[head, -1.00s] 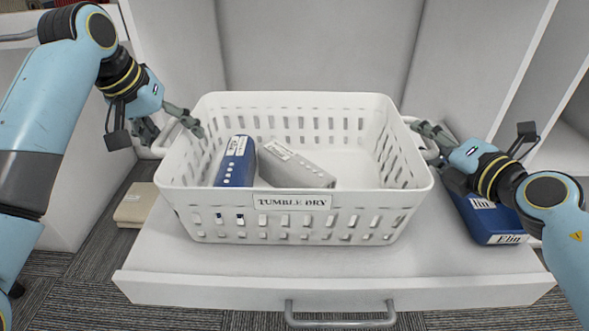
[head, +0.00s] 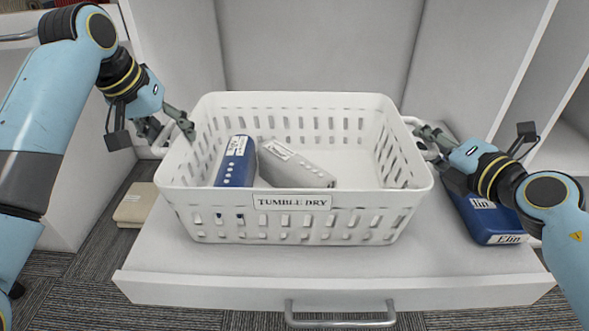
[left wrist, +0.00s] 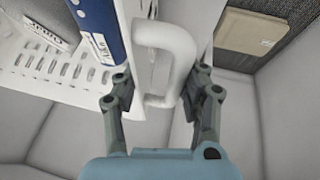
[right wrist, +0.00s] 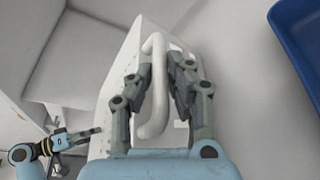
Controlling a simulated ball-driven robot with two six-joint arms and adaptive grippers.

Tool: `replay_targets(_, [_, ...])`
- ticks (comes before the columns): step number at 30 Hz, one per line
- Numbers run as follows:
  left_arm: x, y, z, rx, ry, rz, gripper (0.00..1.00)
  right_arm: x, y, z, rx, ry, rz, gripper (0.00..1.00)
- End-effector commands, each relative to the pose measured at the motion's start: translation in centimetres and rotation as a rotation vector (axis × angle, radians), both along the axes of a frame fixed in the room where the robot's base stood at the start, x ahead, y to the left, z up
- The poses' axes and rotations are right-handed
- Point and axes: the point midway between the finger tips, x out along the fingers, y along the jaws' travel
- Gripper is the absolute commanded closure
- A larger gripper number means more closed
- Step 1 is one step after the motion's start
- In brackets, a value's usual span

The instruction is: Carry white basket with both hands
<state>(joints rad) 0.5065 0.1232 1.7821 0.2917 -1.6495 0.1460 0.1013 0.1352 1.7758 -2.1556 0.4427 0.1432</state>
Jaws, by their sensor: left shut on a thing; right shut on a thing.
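The white basket (head: 300,232) with a "TUMBLE DRY" label stands level on a white drawer-like surface. A blue box (head: 236,163) and a grey box (head: 296,166) lie inside it. My left gripper (head: 180,122) is shut on the basket's left handle (head: 162,140); in the left wrist view its fingers (left wrist: 160,95) sit either side of the handle loop (left wrist: 180,45). My right gripper (head: 422,133) is shut on the right handle (head: 430,152); in the right wrist view its fingers (right wrist: 160,78) close around the handle (right wrist: 152,125).
A blue container (head: 490,218) lies at the right beside the basket, under my right arm. The drawer (head: 335,285) with a grey pull handle extends in front. White panels rise behind and at both sides. A beige box (head: 135,204) lies on the carpet at left.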

Motion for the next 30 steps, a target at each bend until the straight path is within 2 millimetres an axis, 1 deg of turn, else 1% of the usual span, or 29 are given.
replay_targets(5, [0.1, 0.0, 0.3, -0.001, -0.005, -0.003, 1.0, 0.1, 0.0, 0.2, 0.0, -0.004, -0.001, 1.0])
replay_targets(8, [0.1, 0.0, 0.8, 0.0, -0.009, -0.003, 1.0, 0.1, 0.0, 0.7, -0.001, -0.007, -0.001, 1.0])
replay_targets(11, [0.2, 0.0, 1.9, 0.0, -0.016, -0.003, 1.0, 0.2, 0.0, 1.8, -0.001, -0.015, -0.001, 1.0])
replay_targets(14, [0.4, 0.0, 3.3, 0.0, -0.026, -0.003, 1.0, 0.4, 0.0, 3.2, -0.001, -0.024, -0.001, 1.0])
replay_targets(21, [0.7, 0.0, 7.0, 0.0, -0.051, -0.002, 1.0, 0.7, 0.0, 6.9, -0.001, -0.049, -0.001, 1.0])
replay_targets(24, [0.7, 0.0, 7.9, 0.0, -0.058, -0.003, 1.0, 0.7, 0.0, 7.8, -0.001, -0.056, -0.001, 1.0])
replay_targets(30, [0.7, 0.0, 8.1, 0.0, -0.058, -0.003, 1.0, 0.7, 0.0, 8.0, -0.001, -0.056, -0.001, 1.0])
